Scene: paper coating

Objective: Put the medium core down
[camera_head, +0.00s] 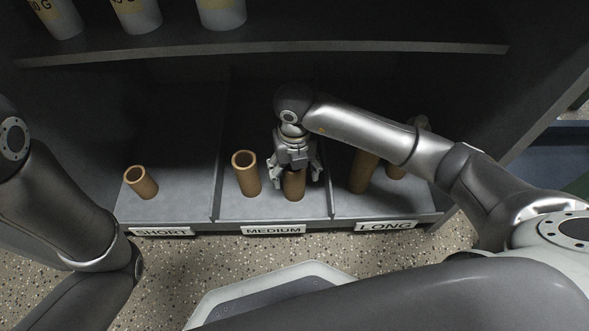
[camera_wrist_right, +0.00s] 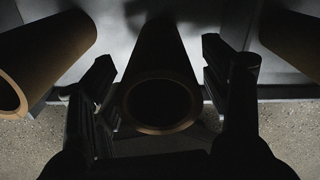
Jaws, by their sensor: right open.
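A brown cardboard medium core (camera_head: 294,187) stands upright in the shelf's middle compartment, above the MEDIUM label (camera_head: 273,230). My right gripper (camera_head: 295,174) is open around the top of this core, with one finger on each side. In the right wrist view the core's open end (camera_wrist_right: 160,103) lies between the two spread fingers (camera_wrist_right: 168,100), with gaps visible on both sides. A second medium core (camera_head: 246,174) stands to its left in the same compartment. My left gripper is out of view; only the left arm shows.
A short core (camera_head: 142,182) stands in the left compartment, above the SHORT label (camera_head: 161,232). Long cores (camera_head: 362,172) stand in the right compartment, partly behind my right arm. Low dividers (camera_head: 219,185) separate the compartments. An upper shelf (camera_head: 270,48) with several grey containers (camera_head: 222,12) is overhead.

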